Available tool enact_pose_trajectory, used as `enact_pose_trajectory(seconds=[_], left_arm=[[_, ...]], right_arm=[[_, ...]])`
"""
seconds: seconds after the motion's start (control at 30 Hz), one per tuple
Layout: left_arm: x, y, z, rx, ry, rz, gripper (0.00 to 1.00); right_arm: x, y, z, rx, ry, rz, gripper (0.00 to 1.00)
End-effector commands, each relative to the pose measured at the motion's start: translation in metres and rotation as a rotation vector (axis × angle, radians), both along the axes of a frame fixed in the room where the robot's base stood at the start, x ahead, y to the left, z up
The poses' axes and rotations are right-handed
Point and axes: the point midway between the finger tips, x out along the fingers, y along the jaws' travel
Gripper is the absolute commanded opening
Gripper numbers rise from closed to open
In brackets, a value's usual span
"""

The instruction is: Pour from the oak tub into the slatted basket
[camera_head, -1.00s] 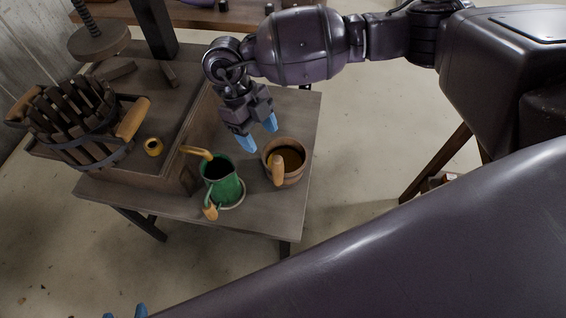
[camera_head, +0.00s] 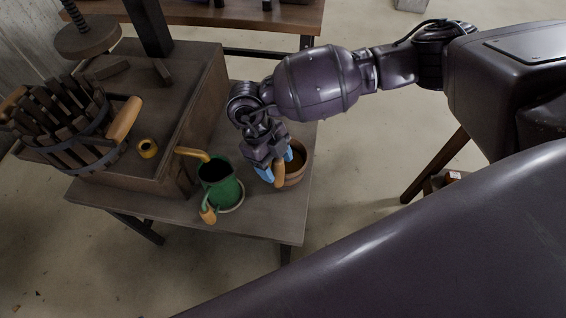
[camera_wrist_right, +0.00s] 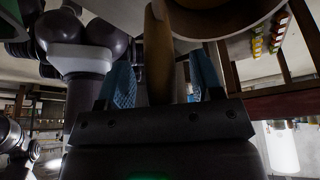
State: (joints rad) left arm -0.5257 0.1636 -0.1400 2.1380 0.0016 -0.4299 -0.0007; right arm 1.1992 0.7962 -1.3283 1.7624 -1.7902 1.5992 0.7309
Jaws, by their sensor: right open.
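The oak tub (camera_head: 297,172) is a small round wooden tub with brown contents, upright on the bench near its right edge. Its light wooden handle (camera_head: 279,174) points to the front; the handle also shows in the right wrist view (camera_wrist_right: 158,45). My right gripper (camera_head: 277,165) is open, with its blue fingers on either side of the handle. The right wrist view shows gaps between handle and fingers. The slatted basket (camera_head: 70,138), dark slats with hoops and wooden handles, stands on the press bed at the left. My left gripper is out of view.
The press's screw and plate (camera_head: 88,38) rise behind the basket. The bench front (camera_head: 265,222) is clear.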

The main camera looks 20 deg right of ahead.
Motion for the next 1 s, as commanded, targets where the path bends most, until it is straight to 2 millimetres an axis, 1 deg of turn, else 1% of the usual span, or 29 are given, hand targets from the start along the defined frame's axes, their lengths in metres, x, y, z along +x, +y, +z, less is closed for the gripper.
enact_pose_trajectory(seconds=[0.03, 0.07, 0.27, 0.3, 0.37, 0.5, 0.67, 0.7, 1.0], left_arm=[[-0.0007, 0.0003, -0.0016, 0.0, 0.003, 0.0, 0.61], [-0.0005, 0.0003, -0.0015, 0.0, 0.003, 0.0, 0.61], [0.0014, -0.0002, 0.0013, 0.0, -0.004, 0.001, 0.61], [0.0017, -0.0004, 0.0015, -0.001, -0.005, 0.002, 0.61], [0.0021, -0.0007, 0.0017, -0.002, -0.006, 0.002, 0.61], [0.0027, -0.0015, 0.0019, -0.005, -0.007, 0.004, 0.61], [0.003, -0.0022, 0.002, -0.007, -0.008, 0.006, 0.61], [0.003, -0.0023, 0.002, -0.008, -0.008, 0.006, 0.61], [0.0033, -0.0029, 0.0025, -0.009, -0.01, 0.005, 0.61]], right_arm=[[-0.0017, -0.0009, -0.0049, 0.0, 0.001, 0.0, 0.6], [-0.0021, -0.0012, -0.0058, 0.0, 0.001, 0.0, 0.6], [-0.002, -0.0013, -0.0047, 0.0, -0.002, 0.0, 0.6], [-0.002, -0.0013, -0.0046, 0.0, -0.002, 0.0, 0.57], [-0.002, -0.0013, -0.0046, 0.0, -0.002, 0.0, 0.48], [-0.002, -0.0013, -0.0047, 0.0, -0.002, 0.0, 0.27], [-0.002, -0.0013, -0.0047, 0.0, -0.001, 0.0, 0.02], [-0.002, -0.0013, -0.0047, 0.0, -0.001, 0.0, 0.0], [-0.0016, -0.0012, -0.0035, 0.0, -0.003, -0.001, 0.0]])
